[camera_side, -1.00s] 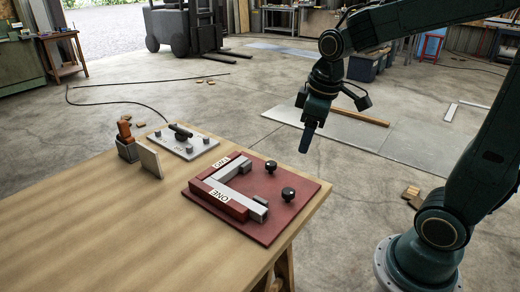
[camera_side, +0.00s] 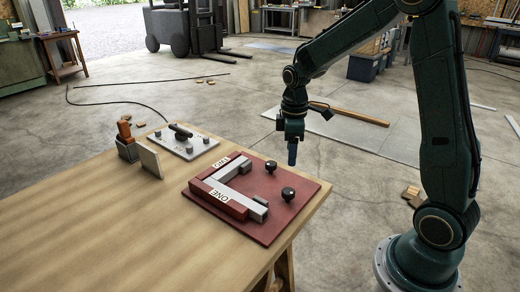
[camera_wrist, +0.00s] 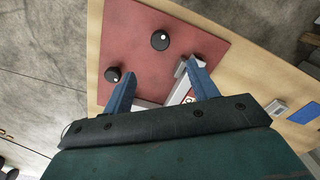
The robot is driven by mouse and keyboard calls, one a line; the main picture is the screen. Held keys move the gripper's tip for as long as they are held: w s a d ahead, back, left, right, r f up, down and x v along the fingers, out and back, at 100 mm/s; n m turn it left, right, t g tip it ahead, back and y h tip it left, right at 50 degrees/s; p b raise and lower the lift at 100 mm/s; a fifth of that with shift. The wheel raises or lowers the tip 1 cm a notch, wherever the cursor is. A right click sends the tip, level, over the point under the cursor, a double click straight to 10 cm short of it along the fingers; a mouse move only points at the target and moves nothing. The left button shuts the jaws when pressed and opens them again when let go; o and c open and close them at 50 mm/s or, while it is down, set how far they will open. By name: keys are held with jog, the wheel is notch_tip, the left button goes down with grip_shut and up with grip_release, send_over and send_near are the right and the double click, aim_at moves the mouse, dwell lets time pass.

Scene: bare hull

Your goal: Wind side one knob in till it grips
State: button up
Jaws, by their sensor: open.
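A dark red board (camera_side: 262,232) lies on the bench and carries a pale L-shaped piece (camera_side: 231,178) against red rails lettered ONE and TWO. The black knob nearer the ONE end (camera_side: 288,193) stands upright at the board's right side; I take it to be the upper knob in the wrist view (camera_wrist: 160,41). The other black knob (camera_side: 271,166) stands behind it and shows at left in the wrist view (camera_wrist: 112,74). My gripper (camera_side: 292,153) is above and behind the knobs, pointing down. Its blue fingers (camera_wrist: 160,82) are apart and empty, touching neither knob.
A grey plate with knobs and a dark handle (camera_side: 184,143) lies further back on the bench. The bench front is bare.

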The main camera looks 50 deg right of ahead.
aim_at(289, 191)
jog(key=shift+f, duration=0.15)
notch_tip(289, 191, down, 13)
jog(key=shift+f, duration=0.2)
dwell(0.5)
jog(key=c, duration=1)
